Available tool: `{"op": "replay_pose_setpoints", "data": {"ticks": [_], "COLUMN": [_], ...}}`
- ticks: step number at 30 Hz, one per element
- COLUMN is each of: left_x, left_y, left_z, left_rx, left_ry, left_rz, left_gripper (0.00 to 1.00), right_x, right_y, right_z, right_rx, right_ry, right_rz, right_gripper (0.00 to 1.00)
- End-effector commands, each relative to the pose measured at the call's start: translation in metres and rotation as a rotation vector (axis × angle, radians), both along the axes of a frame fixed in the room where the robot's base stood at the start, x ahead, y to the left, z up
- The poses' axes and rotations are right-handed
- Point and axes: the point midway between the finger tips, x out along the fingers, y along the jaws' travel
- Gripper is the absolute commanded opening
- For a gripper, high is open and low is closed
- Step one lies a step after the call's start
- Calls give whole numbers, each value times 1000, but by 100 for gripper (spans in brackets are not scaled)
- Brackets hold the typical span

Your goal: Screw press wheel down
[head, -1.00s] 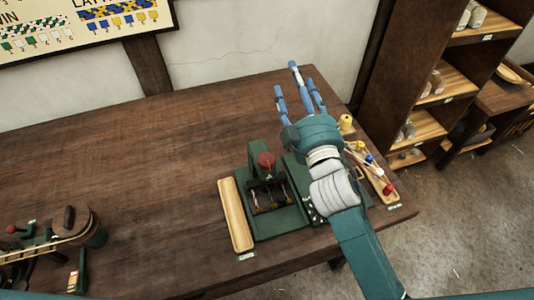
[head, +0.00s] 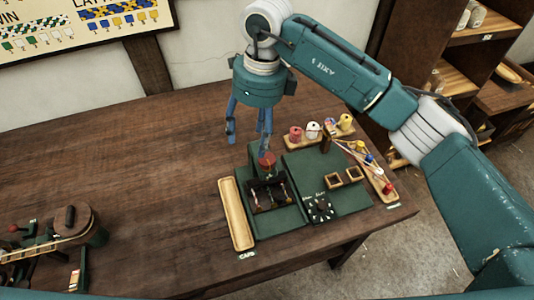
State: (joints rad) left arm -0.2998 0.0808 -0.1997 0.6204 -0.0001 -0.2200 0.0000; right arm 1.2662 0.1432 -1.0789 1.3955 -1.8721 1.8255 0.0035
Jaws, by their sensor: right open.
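The press (head: 290,208) is a dark green device on the brown wooden table, with a dark opening at its front. Its wheel is the red round knob (head: 267,159) on top. My right gripper (head: 249,146) points down just above and behind the press, its blue fingers spread apart. One finger comes down right by the red wheel; whether it touches cannot be told. Nothing shows between the fingers. My left gripper is not in view.
A wooden tray (head: 236,215) lies left of the press. A green board with a dial (head: 319,208) and square wooden frames lies to its right. Spools (head: 313,131) stand behind, and a tray of coloured pieces (head: 372,170) is at right. The table's left middle is clear.

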Motion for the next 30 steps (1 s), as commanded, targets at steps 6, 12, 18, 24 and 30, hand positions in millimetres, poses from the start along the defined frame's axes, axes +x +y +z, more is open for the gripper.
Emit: {"op": "replay_pose_setpoints", "data": {"ticks": [6, 12, 18, 24, 30], "left_x": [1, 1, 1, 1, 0], "left_y": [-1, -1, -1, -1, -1], "left_z": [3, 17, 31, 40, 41], "left_rx": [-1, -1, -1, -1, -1], "left_ry": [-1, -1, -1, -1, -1], "left_rz": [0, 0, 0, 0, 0], "left_gripper": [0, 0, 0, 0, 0], "right_x": [15, 13, 13, 14, 14], "right_y": [-37, -37, -37, -36, -36], "right_z": [6, -22, -60, -88, -98], "right_rx": [-145, -144, -142, -140, -139], "right_ry": [-35, -30, -31, -33, -35], "right_rz": [-32, -30, -31, -29, -29], "right_gripper": [57, 57, 57, 57, 57]}}
